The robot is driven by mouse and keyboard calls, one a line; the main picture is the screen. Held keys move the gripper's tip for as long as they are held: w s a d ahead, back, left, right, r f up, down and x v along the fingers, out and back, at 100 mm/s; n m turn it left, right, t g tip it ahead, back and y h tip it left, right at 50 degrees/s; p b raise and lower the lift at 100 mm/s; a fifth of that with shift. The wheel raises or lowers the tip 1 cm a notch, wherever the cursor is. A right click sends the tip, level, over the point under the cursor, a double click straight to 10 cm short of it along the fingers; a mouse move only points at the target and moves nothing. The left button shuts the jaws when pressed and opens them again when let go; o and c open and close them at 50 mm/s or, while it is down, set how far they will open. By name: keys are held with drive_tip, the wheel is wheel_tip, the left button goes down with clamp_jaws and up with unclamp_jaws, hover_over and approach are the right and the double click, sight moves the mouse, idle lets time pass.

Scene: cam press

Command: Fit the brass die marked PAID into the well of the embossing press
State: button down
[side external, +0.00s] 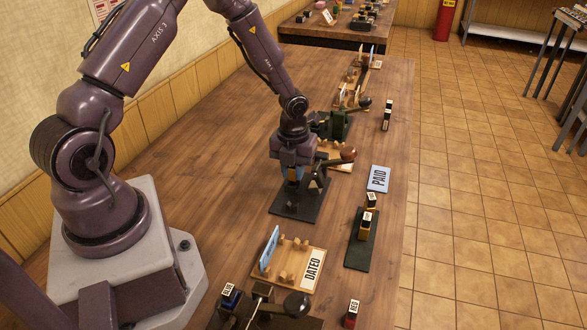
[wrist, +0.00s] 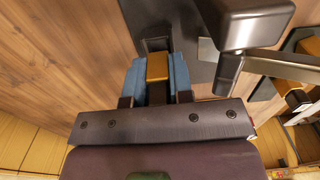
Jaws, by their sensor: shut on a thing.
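In the wrist view my gripper (wrist: 157,78) is shut on a brass die (wrist: 157,66), with a blue finger pad on each side of it. The die's marking is not visible. The dark well (wrist: 155,44) of the embossing press opens right by the die; I cannot tell whether the die is above it or partly in it. The black press base (wrist: 186,20) lies below. In the side view my gripper (side external: 291,172) points down over the press base (side external: 298,208); the die is hidden there.
A blue PAID card (side external: 380,179) lies to the right, beyond a dark rack (side external: 359,250) with dies. Bare table lies left of the press.

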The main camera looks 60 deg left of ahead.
drive_tip(key=shift+f, duration=0.6)
idle(0.6)
drive_tip(key=shift+r, duration=0.35)
drive_tip(key=shift+f, duration=0.35)
idle(1.7)
drive_tip(key=shift+r, duration=0.35)
drive_tip(key=shift+w+f, duration=0.1)
drive_tip(key=shift+f, duration=0.4)
idle(1.4)
drive_tip(key=shift+r, duration=0.15)
drive_tip(key=shift+r, duration=0.35)
idle(0.3)
idle(1.4)
